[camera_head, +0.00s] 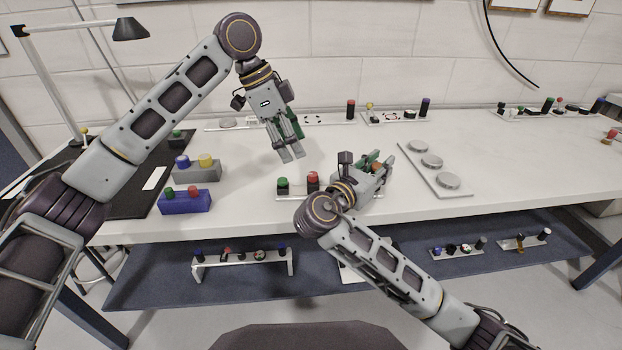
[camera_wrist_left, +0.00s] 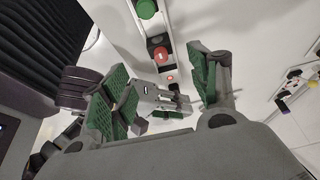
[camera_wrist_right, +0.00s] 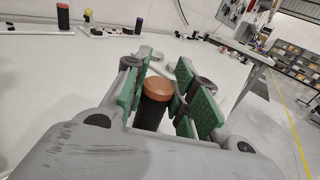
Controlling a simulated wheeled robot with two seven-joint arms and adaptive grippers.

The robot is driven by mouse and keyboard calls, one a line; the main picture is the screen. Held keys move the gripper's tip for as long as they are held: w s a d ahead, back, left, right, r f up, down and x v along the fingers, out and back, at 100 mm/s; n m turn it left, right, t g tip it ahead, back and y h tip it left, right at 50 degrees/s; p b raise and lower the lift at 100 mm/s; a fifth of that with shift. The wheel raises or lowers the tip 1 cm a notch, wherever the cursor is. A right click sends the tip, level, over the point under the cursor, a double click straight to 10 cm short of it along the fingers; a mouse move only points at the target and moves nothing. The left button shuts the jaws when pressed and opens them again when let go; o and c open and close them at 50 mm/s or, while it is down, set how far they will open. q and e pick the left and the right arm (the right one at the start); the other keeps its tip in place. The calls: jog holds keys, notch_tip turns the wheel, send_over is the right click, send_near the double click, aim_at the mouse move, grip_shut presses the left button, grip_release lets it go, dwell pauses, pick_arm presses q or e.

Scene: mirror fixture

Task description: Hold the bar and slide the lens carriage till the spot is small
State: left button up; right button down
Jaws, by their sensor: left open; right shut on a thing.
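A pale bar (camera_head: 288,196) lies near the table's front edge, with a green-topped black knob (camera_head: 283,186) and a red-topped black knob (camera_head: 313,179) on it. My right gripper (camera_head: 378,163) is shut on a black post with an orange cap (camera_wrist_right: 155,90), to the right of the red knob. My left gripper (camera_head: 292,157) is open and empty above the table, behind the bar. I cannot tell which part is the lens carriage.
Grey (camera_head: 198,171) and blue (camera_head: 185,202) button boxes stand at the left by a black mat (camera_head: 120,201). Strips with knobs (camera_head: 395,120) line the back. The table between is mostly clear.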

aim_at(308, 175)
pick_arm(q)
jog(key=x, duration=1.1)
jog(key=shift+d+f, duration=0.15)
jog(key=shift+c, duration=0.3)
grip_shut()
jog(key=shift+a, duration=0.2)
dwell(0.3)
jog(key=shift+o, duration=0.3)
grip_release()
jog(key=v, duration=1.2)
